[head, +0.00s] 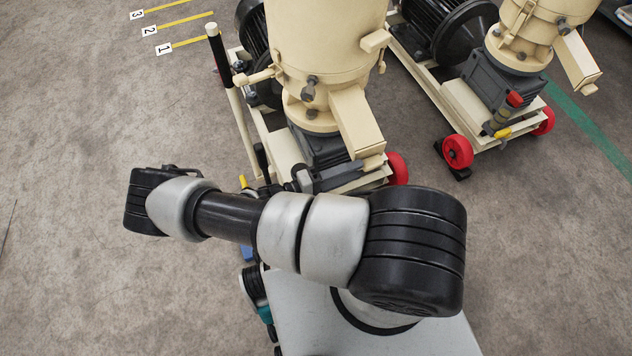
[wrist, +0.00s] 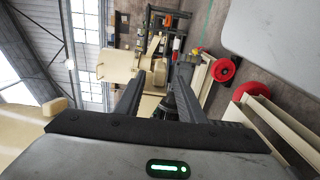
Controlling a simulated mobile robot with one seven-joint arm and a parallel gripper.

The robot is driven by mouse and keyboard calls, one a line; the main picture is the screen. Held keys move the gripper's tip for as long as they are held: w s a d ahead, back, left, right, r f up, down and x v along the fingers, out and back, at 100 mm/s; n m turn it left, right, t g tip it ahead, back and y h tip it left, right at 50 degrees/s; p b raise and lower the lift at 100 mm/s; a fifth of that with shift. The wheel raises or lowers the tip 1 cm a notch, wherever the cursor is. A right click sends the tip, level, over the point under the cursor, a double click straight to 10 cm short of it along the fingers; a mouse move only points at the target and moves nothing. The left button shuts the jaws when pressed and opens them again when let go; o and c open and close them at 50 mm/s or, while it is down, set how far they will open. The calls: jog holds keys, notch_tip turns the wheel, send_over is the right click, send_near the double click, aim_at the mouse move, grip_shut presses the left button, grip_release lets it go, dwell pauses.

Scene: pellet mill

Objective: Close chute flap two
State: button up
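A cream pellet mill (head: 320,45) stands ahead in the head view, with a sloping discharge chute (head: 358,122) on its right side. A second cream mill (head: 530,28) stands at the upper right with its own chute (head: 577,62). I cannot tell from any marking which chute carries flap two, or whether either flap is open. My gripper (wrist: 160,76) is open and empty in the wrist view, its two dark fingers apart.
Yellow floor lines with number plates 1 (head: 165,49), 2 (head: 149,30) and 3 (head: 136,15) lie at the upper left. A black-gripped handle (head: 218,55) rises beside the nearer mill. Red wheels (head: 458,151) carry the frames. The floor at left and lower right is clear.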

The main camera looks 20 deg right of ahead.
jog(key=a, duration=1)
jog(key=shift+s+a, duration=0.3)
jog(key=shift+s, duration=0.15)
jog(key=w+a+r+m+g+y, duration=0.1)
jog(key=w+a+r+g+y, duration=0.15)
jog(key=r+y, duration=0.75)
jog(key=w+a+r+m+g+y, duration=0.1)
jog(key=a+r+g+y, duration=0.15)
jog(key=r, duration=1.35)
jog(key=s+d+r+n+t+y, duration=0.1)
jog(key=s+d+r+t+y, duration=0.3)
jog(key=r, duration=0.6)
jog(key=s+d+r+t+y, duration=0.2)
jog(key=s+r+t, duration=0.3)
jog(key=r, duration=0.4)
notch_tip(320, 180, up, 25)
jog(key=p, duration=2.5)
